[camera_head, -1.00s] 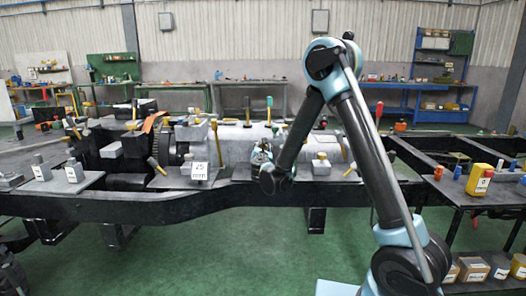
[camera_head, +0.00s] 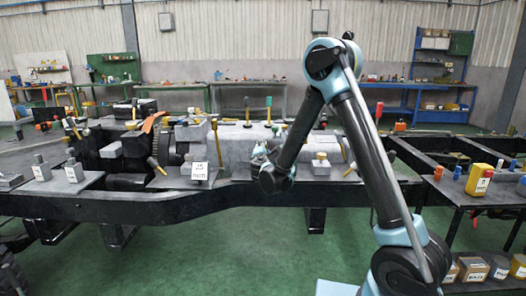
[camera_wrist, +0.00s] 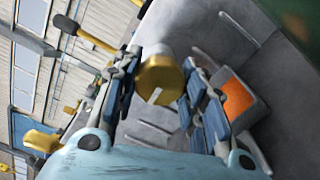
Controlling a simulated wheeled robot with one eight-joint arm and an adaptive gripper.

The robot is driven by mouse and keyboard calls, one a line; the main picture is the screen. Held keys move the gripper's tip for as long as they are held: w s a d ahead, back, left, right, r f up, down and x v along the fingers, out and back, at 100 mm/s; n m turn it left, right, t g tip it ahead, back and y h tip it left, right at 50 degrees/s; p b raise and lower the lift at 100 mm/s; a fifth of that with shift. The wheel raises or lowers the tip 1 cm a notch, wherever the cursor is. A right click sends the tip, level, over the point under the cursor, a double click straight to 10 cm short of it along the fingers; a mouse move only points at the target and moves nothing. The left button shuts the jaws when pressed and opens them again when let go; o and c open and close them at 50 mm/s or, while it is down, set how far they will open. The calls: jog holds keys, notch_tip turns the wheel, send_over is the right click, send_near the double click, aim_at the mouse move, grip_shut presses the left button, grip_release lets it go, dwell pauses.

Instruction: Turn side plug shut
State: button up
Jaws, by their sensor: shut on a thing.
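The side plug (camera_wrist: 160,80) is a yellow, round knob with a pale mark on its near face, in the middle of the wrist view. It sits against a grey housing (camera_wrist: 215,45). My gripper (camera_wrist: 160,88) is shut on the plug, with one blue-padded finger on each side of it. In the head view my gripper (camera_head: 262,156) is at the side of the long grey unit on the black chassis frame (camera_head: 240,196). The plug is hidden behind my gripper and wrist there.
An orange patch (camera_wrist: 236,98) shows beside my right finger.

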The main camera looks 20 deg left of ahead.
jog(key=shift+d+m, duration=0.25)
jog(key=shift+m, duration=0.35)
jog(key=o, duration=1.1)
jog(key=shift+w+f, duration=0.1)
jog(key=shift+a, duration=0.1)
jog(key=shift+s, duration=0.5)
jog(key=v, duration=1.1)
